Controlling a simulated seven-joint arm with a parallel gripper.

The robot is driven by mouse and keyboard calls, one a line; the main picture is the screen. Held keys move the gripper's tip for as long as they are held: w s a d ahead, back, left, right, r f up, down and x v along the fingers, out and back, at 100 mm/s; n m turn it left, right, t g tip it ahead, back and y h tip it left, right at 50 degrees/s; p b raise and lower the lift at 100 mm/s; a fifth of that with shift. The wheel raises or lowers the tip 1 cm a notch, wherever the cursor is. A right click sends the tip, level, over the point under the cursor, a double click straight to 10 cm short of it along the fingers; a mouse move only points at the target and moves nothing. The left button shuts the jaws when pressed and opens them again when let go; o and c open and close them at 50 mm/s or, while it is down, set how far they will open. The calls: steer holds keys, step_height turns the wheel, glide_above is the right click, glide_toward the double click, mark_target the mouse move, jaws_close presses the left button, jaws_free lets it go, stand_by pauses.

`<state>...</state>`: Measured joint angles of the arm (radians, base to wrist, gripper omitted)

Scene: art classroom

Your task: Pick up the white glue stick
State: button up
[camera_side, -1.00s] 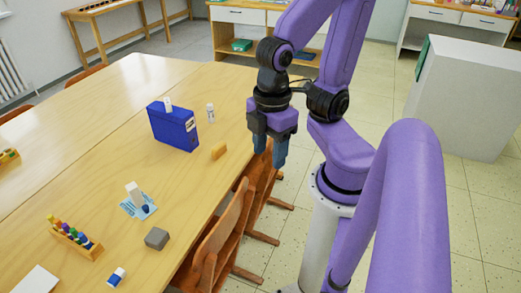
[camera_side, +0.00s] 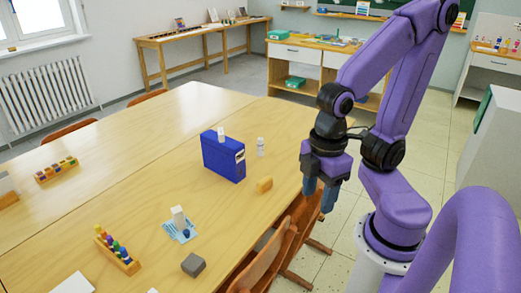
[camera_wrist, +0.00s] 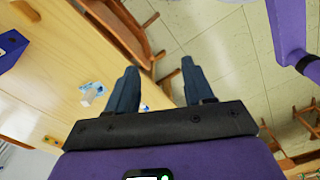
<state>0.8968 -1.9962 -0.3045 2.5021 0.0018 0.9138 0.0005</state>
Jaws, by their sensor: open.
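A slim white upright cylinder (camera_side: 260,147), which looks like a glue stick, stands on the table just right of the blue box (camera_side: 223,157). A similar small white piece (camera_side: 221,134) is on top of the box, so I cannot tell for certain which is the glue stick. My gripper (camera_side: 322,197) is open and empty, pointing down beyond the table's right edge, to the right of the cylinder and apart from it. The wrist view shows my gripper's spread fingers (camera_wrist: 158,66) with nothing between them. I cannot make out the cylinder there.
A yellow block (camera_side: 264,185) lies near the table edge. A white block (camera_side: 178,217) stands on a blue patterned piece, with a grey block (camera_side: 193,264) and a peg rack (camera_side: 117,250) nearby. Wooden chairs (camera_side: 265,262) stand along the right edge. The table's (camera_side: 120,160) middle is largely clear.

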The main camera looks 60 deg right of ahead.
stand_by(0.4)
steer(key=shift+o, duration=0.6)
